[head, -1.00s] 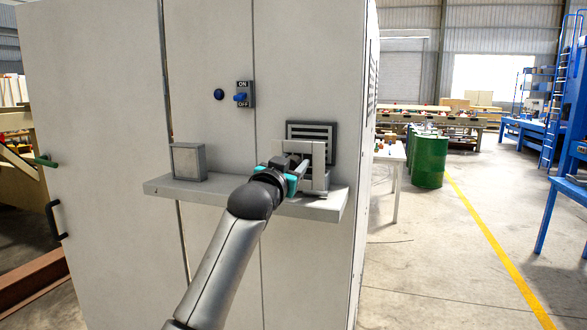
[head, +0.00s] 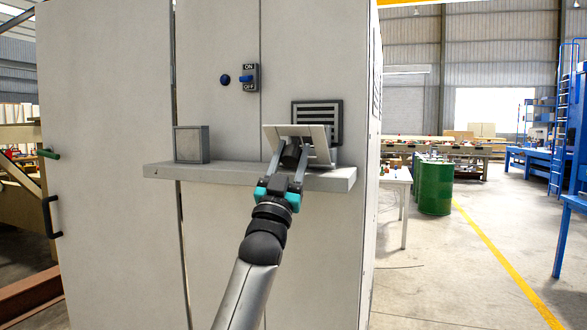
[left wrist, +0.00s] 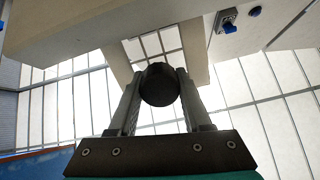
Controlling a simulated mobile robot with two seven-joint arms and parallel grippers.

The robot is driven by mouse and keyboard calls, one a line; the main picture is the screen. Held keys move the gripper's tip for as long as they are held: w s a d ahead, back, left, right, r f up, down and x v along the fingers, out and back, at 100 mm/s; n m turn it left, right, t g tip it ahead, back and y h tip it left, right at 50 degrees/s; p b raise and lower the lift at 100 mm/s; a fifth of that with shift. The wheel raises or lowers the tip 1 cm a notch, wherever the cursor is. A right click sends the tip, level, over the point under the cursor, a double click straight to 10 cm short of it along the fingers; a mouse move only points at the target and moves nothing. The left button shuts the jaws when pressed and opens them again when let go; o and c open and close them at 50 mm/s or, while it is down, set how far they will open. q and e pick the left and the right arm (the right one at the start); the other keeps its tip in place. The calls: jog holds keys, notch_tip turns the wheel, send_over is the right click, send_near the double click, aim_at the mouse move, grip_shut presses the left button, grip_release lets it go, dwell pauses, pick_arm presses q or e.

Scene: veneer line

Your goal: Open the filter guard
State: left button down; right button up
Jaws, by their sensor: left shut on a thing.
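The filter guard (head: 313,131) is a pale plate on the shelf, in front of a dark slotted vent (head: 332,110). It stands tilted, not flat against the cabinet. My left gripper (head: 289,160) reaches up to it from below and is shut on its dark round knob. In the left wrist view the knob (left wrist: 158,85) sits between the two fingers (left wrist: 160,105). The fingers and knob hide part of the guard's lower front in the head view. My right gripper is not in view.
A grey square-framed panel (head: 191,144) stands on the left of the shelf (head: 230,174). An ON/OFF switch (head: 248,78) and blue button (head: 225,80) are above. A green drum (head: 435,187) and white table (head: 398,181) stand right, behind the cabinet.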

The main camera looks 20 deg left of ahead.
aim_at(292, 166)
pick_arm(q)
jog(key=shift+f+t+b, duration=0.35)
jog(key=shift+f+t, duration=0.05)
jog(key=shift+f, duration=0.25)
jog(key=shift+f+b, duration=0.5)
jog(key=shift+s+f, duration=0.2)
jog(key=shift+f, duration=1.05)
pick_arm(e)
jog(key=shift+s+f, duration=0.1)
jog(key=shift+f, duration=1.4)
pick_arm(q)
jog(key=shift+d, duration=0.1)
jog(key=c, duration=0.7)
grip_release()
jog(key=o, duration=0.4)
jog(key=shift+r, duration=0.1)
jog(key=shift+c, duration=0.2)
jog(key=shift+r, duration=0.1)
